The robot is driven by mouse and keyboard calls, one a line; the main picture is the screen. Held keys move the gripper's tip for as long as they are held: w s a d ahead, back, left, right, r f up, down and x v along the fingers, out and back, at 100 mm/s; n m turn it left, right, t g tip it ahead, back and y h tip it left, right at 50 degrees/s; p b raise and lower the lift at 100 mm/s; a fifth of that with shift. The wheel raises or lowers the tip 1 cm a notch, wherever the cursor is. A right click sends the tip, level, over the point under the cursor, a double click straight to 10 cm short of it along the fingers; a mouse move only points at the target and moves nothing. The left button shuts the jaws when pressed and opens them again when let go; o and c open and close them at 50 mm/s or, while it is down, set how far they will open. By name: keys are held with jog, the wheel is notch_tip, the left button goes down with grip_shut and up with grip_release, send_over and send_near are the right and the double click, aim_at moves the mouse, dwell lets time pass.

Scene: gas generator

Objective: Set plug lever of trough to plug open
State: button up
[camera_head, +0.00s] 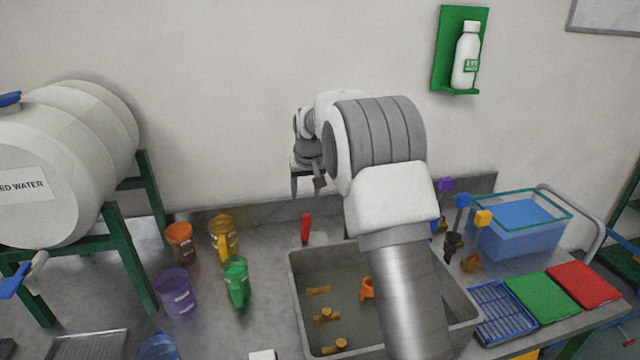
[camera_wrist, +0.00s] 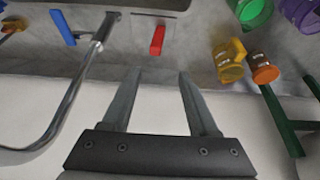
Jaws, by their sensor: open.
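The grey trough (camera_head: 322,268) is sunk into the counter at the centre of the head view. A red lever (camera_head: 305,228) stands upright at its back left; it also shows in the wrist view (camera_wrist: 157,40), just beyond my fingertips. A blue lever (camera_wrist: 62,27) lies to the left in the wrist view, beside a chrome tap (camera_wrist: 75,95). I cannot tell which lever works the plug. My gripper (camera_head: 308,188) is open and empty above the red lever, near the wall; both fingers show in the wrist view (camera_wrist: 155,75). My arm hides the trough's right part.
Orange, yellow, purple and green cups (camera_head: 176,292) stand left of the trough. A white tank (camera_head: 60,150) on a green stand is at the left. Right are a blue water bath (camera_head: 525,235), gas taps (camera_head: 463,200) and coloured mats (camera_head: 545,305). The wall is close behind.

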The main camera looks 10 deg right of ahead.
jog(key=s+r+b, duration=0.1)
jog(key=s+r, duration=1)
jog(key=s, duration=0.4)
jog(key=shift+b, duration=0.3)
jog(key=shift+d, duration=0.1)
jog(key=shift+c, duration=0.2)
